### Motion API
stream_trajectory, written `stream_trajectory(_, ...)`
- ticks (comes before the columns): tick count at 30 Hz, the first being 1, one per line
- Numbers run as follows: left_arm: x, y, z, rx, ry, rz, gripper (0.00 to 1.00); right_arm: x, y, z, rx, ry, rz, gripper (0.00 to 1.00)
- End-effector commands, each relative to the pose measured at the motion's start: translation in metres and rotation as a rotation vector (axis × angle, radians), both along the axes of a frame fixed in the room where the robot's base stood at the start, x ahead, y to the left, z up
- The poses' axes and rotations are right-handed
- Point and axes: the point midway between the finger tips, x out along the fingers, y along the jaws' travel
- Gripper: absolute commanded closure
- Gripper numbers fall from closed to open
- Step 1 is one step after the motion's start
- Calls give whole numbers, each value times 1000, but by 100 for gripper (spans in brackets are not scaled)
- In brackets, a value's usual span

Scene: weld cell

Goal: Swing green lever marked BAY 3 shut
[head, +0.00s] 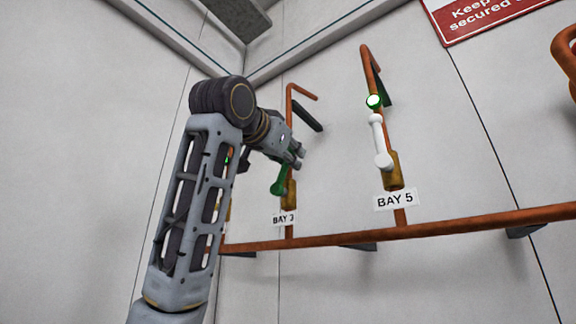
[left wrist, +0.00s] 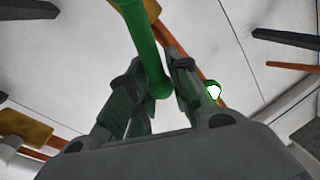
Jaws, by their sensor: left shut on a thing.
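The green lever (head: 279,182) sits on a brass valve (head: 291,192) on a copper riser above the label BAY 3 (head: 284,218). My left gripper (head: 298,158) is at the lever's upper end and hides part of it. In the left wrist view, the green lever (left wrist: 146,50) reaches down from the top, and its rounded end lies between the fingers of my left gripper (left wrist: 155,90), which are shut on it. My right gripper is in neither view.
A horizontal copper pipe (head: 450,226) runs below the valves. Dark brackets (head: 307,115) hold the risers. A red sign (head: 480,15) hangs at the upper right.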

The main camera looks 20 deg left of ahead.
Motion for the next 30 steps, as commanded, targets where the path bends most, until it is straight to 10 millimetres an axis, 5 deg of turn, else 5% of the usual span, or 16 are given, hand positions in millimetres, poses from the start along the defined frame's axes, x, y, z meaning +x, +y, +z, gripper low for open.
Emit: stream_trajectory(30, -19, -43, -61, 878, -314, 2, 100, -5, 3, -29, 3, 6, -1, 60)
